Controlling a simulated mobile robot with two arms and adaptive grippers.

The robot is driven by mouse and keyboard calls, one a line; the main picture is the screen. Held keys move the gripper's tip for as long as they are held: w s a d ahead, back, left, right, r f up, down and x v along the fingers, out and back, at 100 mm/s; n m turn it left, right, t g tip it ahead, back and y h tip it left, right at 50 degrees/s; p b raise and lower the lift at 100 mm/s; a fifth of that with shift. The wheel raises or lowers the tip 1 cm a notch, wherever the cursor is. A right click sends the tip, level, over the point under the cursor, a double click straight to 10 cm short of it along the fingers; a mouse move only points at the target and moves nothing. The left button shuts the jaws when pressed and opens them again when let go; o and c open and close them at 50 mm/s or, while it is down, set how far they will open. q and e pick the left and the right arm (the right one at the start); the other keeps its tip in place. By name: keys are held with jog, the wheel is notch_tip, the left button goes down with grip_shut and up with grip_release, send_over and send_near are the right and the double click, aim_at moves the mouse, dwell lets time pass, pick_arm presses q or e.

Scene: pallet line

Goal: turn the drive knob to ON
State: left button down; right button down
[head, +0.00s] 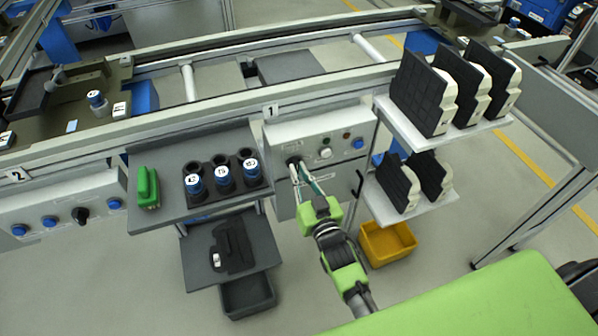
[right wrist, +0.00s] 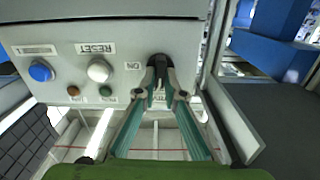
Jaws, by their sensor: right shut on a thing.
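The drive knob (head: 293,162) is a black rotary knob on the left of the grey control box (head: 345,129) marked 1. In the right wrist view the dark knob (right wrist: 158,61) shows between my fingertips, with an upside-down ON label beside it. My right gripper (head: 298,170) is shut on the knob, and its fingers also show in the right wrist view (right wrist: 159,84). The fingers partly cover the knob, so I cannot tell its exact setting. My left gripper is not in view.
A white button (right wrist: 98,71) and a blue button (right wrist: 41,71) sit on the same panel, with small lamps close by. A shelf (head: 144,215) with cups stands left of the box; a rack (head: 400,135) with dark panels stands right. A yellow bin (head: 387,243) is below.

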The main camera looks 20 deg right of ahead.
jog(key=m+p, duration=0.1)
jog(key=m, duration=0.2)
jog(key=shift+d+m, duration=0.1)
jog(key=shift+m, duration=0.3)
jog(key=m+p, duration=0.1)
jog(key=m, duration=0.3)
jog(key=shift+f+m, duration=0.1)
jog(key=shift+m, duration=0.2)
jog(key=m, duration=0.4)
jog(key=shift+d+f+m, duration=0.1)
jog(key=shift+f+m, duration=0.05)
jog(key=shift+m, duration=0.15)
jog(key=shift+m+b, duration=0.6)
jog(key=shift+m, duration=1.5)
jog(key=c, duration=2.1)
grip_release()
jog(key=shift+c, duration=0.2)
